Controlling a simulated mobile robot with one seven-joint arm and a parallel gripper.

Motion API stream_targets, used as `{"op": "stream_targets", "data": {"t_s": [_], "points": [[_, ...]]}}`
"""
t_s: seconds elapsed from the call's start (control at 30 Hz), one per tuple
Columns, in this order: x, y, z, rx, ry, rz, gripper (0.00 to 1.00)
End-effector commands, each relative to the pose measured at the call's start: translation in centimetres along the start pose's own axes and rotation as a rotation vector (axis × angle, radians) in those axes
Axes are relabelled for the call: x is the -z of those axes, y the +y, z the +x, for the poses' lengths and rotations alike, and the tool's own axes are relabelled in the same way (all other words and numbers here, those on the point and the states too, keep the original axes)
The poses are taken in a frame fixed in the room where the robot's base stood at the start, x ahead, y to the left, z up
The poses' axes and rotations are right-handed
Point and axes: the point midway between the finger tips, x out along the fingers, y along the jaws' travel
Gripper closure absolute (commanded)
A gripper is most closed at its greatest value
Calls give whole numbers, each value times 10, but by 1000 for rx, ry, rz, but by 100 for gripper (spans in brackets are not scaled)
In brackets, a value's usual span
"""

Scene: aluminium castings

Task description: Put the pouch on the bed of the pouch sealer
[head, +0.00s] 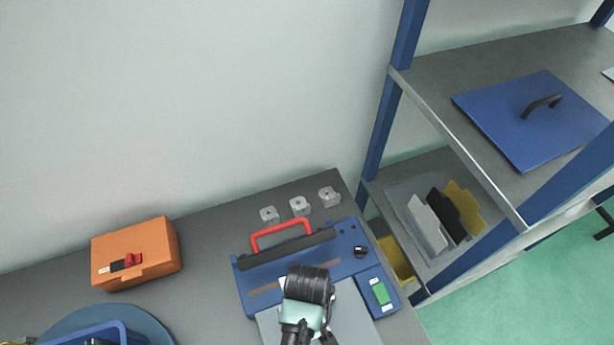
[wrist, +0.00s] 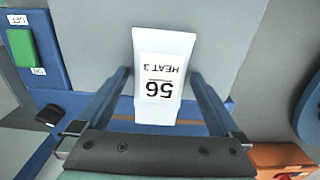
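The pouch sealer (head: 348,251) is a blue machine with a red handle (head: 281,231) and a grey bed (head: 352,325) at its front. The pouch (wrist: 164,90), white with a label reading "56 HEAT 3", is in the wrist view, over the grey bed, with its lower end across the sealer's blue body and brown strip. My gripper (wrist: 160,75) has one finger on each side of the pouch, with narrow gaps showing. I cannot tell whether the pouch rests flat or stands slightly tilted. In the head view my arm hides most of it.
An orange box (head: 136,254) stands to the left, and a round blue stand (head: 150,322) with a blue bin is at lower left. Several small metal castings (head: 299,205) sit behind the sealer. A blue-posted shelf rack (head: 440,155) rises close on the right.

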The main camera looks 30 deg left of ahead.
Motion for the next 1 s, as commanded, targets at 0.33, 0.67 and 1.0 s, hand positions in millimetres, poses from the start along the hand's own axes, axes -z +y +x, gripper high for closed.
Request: {"op": "stream_targets", "data": {"t_s": [0.33, 0.67, 1.0], "points": [[1, 1, -24, -2, 4, 0, 0], [1, 1, -93, -3, 5, 0, 0], [0, 0, -123, 0, 0, 0, 0]]}}
